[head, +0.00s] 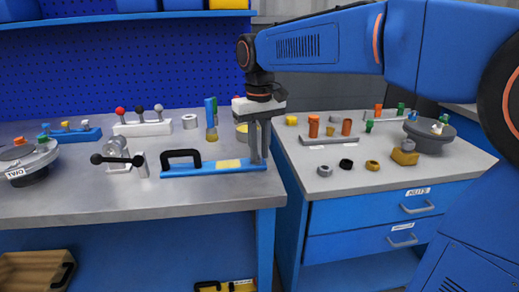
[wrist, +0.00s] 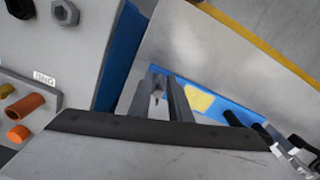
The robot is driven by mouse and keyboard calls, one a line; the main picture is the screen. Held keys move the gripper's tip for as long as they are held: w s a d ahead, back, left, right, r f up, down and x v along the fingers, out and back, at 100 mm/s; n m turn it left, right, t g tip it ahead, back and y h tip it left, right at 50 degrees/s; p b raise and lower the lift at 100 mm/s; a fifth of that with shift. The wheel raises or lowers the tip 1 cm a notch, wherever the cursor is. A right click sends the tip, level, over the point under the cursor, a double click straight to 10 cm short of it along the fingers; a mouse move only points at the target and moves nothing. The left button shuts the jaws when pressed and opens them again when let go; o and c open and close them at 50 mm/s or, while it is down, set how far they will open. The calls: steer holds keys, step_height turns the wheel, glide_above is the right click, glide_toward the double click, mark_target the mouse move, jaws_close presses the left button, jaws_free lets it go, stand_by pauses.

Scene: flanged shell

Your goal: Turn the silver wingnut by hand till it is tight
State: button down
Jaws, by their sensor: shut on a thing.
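My gripper (head: 258,158) points down at the right end of a blue bar (head: 200,171) with a yellow patch and a black handle on the bench. In the wrist view its two fingers (wrist: 158,98) are close together around a small silver piece (wrist: 157,99), which looks like the wingnut. The fingers hide most of it, so its wings and the angle they stand at cannot be told. In the head view the wingnut itself cannot be made out behind the fingers. The blue bar also shows in the wrist view (wrist: 222,107), just beyond the fingers.
A silver clamp-like part with a black-knobbed bar (head: 117,157) stands left of the blue bar. A round grey flanged part (head: 28,165) sits far left. A white rack with several knobbed levers (head: 142,129) is behind. The right bench (head: 345,185) holds nuts and orange cylinders, across a gap.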

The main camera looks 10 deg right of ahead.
steer(key=shift+a+m, duration=0.1)
steer(key=shift+m, duration=0.2)
steer(key=m, duration=0.4)
steer(key=shift+a+m, duration=0.3)
steer(key=shift+a, duration=0.1)
steer(key=m, duration=0.5)
steer(key=shift+w+a+m, duration=0.2)
steer(key=shift+a+m, duration=0.2)
steer(key=shift+w+a+m, duration=0.1)
steer(key=shift+m, duration=0.75)
steer(key=shift+w+a+m, duration=0.1)
steer(key=shift+m, duration=1.25)
steer(key=shift+w, duration=0.1)
steer(key=shift+w+a+m, duration=0.1)
steer(key=shift+w+m, duration=0.05)
steer(key=shift+m, duration=0.9)
steer(key=shift+w+m, duration=0.15)
steer(key=shift+m, duration=0.9)
